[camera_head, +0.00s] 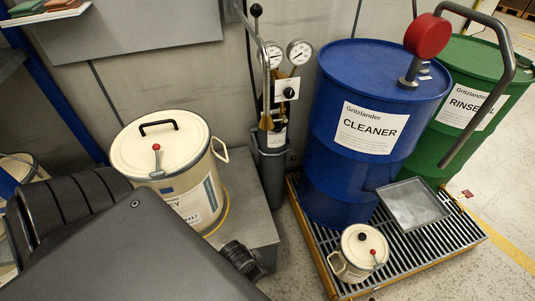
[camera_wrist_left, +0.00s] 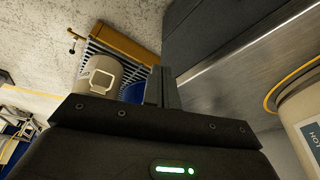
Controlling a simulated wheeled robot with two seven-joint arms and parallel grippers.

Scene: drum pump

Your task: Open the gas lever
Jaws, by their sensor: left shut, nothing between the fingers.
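The gas station stands at the back wall in the head view. It has two round gauges (camera_head: 299,52), a panel with a black knob (camera_head: 289,93) and brass-coloured fittings (camera_head: 266,123). A thin lever with a black ball knob (camera_head: 256,11) rises above the gauges; I cannot tell for sure that it is the gas lever. My left gripper (camera_wrist_left: 162,75) shows in the left wrist view with its fingers shut and empty. Nothing there shows it touching the gas station. My left arm covers the lower left of the head view. My right gripper is not in view.
A large cream pot (camera_head: 160,150) stands on a grey block left of the gas station. A blue CLEANER drum (camera_head: 340,170) and green RINSE drum (camera_head: 480,100) stand right, on a grated pallet (camera_head: 440,238) with a small cream pot (camera_head: 358,250). A red-headed pump (camera_head: 428,37) tops the blue drum.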

